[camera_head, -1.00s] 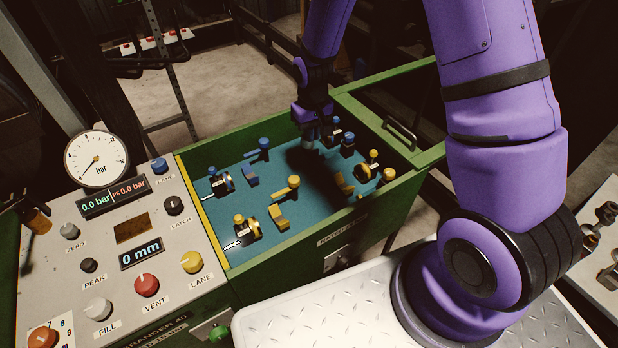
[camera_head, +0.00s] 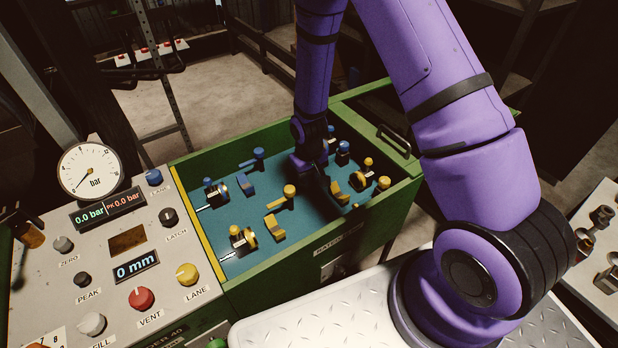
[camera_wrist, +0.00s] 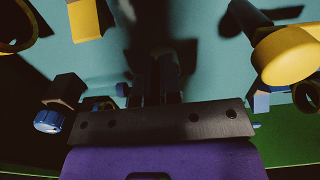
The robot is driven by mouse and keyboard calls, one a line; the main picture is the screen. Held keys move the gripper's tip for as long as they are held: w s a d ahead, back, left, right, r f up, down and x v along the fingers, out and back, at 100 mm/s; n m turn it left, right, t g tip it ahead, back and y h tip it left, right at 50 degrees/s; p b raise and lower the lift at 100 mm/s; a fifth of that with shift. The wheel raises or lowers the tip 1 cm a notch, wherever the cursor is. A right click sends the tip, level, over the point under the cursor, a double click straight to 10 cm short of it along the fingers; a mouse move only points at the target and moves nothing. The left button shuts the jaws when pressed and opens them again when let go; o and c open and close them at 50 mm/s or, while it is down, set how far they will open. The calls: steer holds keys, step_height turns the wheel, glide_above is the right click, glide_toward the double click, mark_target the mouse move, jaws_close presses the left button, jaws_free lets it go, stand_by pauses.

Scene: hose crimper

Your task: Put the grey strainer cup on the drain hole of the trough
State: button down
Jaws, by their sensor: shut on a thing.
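The trough (camera_head: 225,220) has green walls and a teal floor. My gripper (camera_head: 318,182) is down inside it, towards its right-hand part. In the wrist view its dark fingers (camera_wrist: 157,85) point at the teal floor and lie in deep shadow. The fingers are shut on the grey strainer cup, which shows only as a small grey shape under the gripper in the earlier head view. Now the cup is hidden by the hand and the dark. I cannot make out the drain hole in either view, nor tell whether the cup touches the floor.
Blue and yellow fittings stand around my gripper: a yellow-topped post (camera_head: 289,192), a yellow wedge (camera_head: 275,227), a blue wedge (camera_head: 245,184) and a blue-capped post (camera_head: 343,148). The control panel (camera_head: 110,295) borders the trough on the left.

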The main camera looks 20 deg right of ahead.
steer(key=shift+f, duration=0.25)
steer(key=shift+f, duration=0.15)
steer(key=c, duration=1.3)
jaws_free()
